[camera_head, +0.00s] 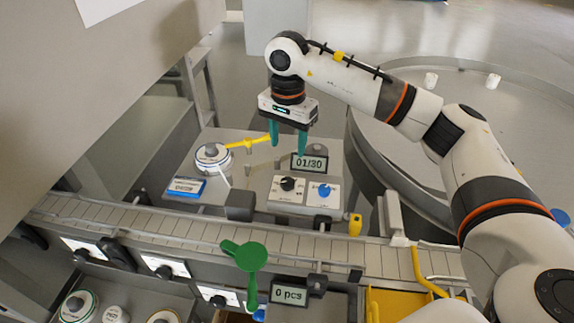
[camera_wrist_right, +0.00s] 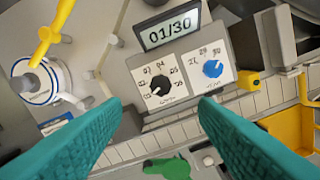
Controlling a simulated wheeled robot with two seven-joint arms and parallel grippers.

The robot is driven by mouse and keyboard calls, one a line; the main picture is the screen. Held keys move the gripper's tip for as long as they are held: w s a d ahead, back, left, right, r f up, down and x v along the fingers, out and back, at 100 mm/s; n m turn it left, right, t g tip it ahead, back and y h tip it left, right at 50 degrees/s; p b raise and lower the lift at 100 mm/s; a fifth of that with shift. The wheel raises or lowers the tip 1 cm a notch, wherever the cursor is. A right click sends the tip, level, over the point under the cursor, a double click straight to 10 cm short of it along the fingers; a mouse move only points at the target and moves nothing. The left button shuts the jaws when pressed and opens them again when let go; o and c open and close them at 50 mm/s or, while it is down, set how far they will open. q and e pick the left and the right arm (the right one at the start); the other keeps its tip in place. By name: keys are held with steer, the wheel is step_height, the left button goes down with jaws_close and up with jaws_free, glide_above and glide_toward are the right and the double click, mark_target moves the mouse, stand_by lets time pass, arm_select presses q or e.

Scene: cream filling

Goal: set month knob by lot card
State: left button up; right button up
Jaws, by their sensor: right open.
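The black month knob (camera_head: 288,184) sits on a white dial plate on the grey panel; in the right wrist view the black knob (camera_wrist_right: 160,86) has numbers around it, and its pointer seems to aim lower left. The display (camera_wrist_right: 169,24) above reads 01/30. A blue knob (camera_wrist_right: 212,68) is on the plate to its right. A small blue-and-white card (camera_head: 187,187), possibly the lot card, lies left on the panel; its text is unreadable. My right gripper (camera_head: 288,148) is open and empty, above the panel, apart from the knobs. My left gripper is out of view.
A conveyor (camera_head: 150,225) runs in front of the panel. A green paddle-shaped handle (camera_head: 245,255) stands beside a display (camera_head: 289,293) reading 0 pcs. A white round container (camera_head: 212,155) with a yellow arm (camera_head: 247,143) is left. A round table (camera_head: 480,120) is at right.

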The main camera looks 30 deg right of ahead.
steer(key=p, duration=0.2)
glide_above(288, 181)
step_height(288, 181, down, 4)
steer(key=shift+s+a+f, duration=0.1)
steer(key=shift+s+f, duration=0.05)
steer(key=shift+f, duration=0.1)
step_height(288, 181, down, 6)
steer(key=shift+f+p, duration=0.1)
steer(key=shift+p, duration=0.65)
steer(key=shift+f, duration=0.25)
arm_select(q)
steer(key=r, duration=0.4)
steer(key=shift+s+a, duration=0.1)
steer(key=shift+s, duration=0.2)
arm_select(e)
steer(key=shift+w, duration=0.2)
